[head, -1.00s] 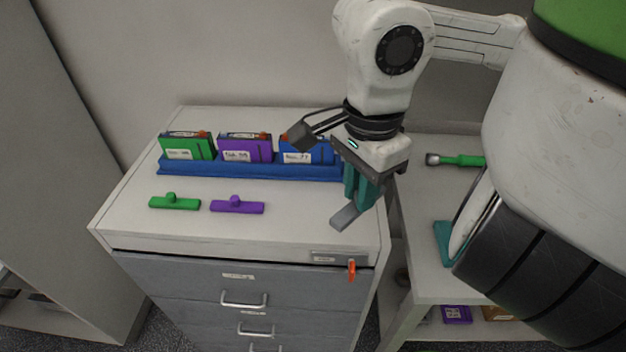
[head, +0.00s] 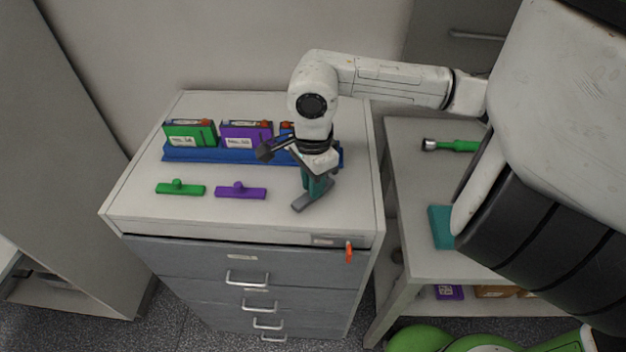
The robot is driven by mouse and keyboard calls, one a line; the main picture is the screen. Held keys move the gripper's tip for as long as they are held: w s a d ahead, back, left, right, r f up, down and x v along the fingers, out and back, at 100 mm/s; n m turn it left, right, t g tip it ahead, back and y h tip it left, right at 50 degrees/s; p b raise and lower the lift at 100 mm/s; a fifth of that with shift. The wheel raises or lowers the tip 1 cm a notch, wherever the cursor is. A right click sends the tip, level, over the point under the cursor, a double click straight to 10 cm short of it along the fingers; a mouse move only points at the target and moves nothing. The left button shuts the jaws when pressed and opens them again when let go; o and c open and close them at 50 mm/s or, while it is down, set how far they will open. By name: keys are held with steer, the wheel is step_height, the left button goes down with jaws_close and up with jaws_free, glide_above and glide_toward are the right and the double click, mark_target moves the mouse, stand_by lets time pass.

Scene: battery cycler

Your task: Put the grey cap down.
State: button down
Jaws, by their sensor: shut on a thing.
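The grey cap (head: 313,198) is a short bar with its grip part between my fingers.
Behind the caps, a blue tray (head: 180,154) holds a green battery (head: 190,134), a purple battery (head: 246,134) and a blue one mostly hidden by my arm. A side table (head: 420,200) at the right bears a green-handled tool (head: 452,145) and a teal block (head: 441,227). An orange key (head: 348,252) hangs at the cabinet front.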

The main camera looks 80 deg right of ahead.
steer(key=shift+f, duration=0.25)
steer(key=shift+f+b, duration=0.2)
steer(key=shift+b, duration=0.15)
steer(key=c, duration=1.1)
jaws_free()
steer(key=shift+r, duration=0.1)
step_height(320, 180, up, 12)
steer(key=shift+r+b, duration=0.15)
steer(key=shift+b, duration=0.5)
